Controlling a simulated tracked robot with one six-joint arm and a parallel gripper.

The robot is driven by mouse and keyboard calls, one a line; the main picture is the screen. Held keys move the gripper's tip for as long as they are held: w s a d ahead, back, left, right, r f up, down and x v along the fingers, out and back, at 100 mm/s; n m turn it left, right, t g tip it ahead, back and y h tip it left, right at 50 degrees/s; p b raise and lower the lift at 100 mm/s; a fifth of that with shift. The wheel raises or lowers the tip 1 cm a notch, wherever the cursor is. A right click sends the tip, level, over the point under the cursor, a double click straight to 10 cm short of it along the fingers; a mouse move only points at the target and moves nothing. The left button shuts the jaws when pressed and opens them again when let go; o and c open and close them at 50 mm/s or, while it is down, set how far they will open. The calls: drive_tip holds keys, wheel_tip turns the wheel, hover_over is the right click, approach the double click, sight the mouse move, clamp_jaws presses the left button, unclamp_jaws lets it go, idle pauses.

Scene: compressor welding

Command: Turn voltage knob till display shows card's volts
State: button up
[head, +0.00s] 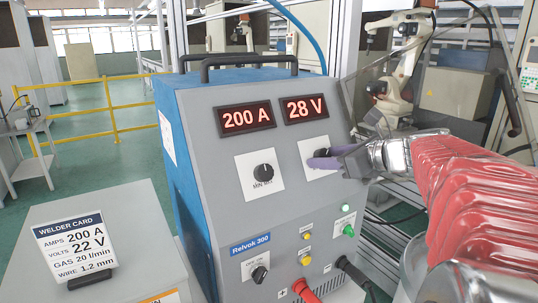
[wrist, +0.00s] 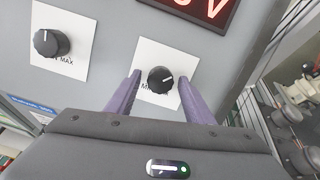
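The voltage knob (wrist: 160,80) is a black dial on a white plate, under the volts display. My gripper (wrist: 160,88) has its two purple fingers on either side of this knob, with a gap visible at each side in the wrist view. In the head view my gripper (head: 322,160) hides most of the knob. The volts display (head: 305,108) reads 28 V in red. The amps display (head: 246,118) reads 200 A. The welder card (head: 75,245) stands on a grey cabinet at the left and reads 200 A, 22 V, gas 20 l/min, wire 1.2 mm.
The amps knob (head: 264,171) is left of the voltage knob; it also shows in the wrist view (wrist: 46,43). A black handle (head: 240,62) tops the welder.

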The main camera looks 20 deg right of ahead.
drive_tip(key=c, duration=0.9)
drive_tip(key=shift+d, duration=0.15)
drive_tip(key=shift+c, duration=0.4)
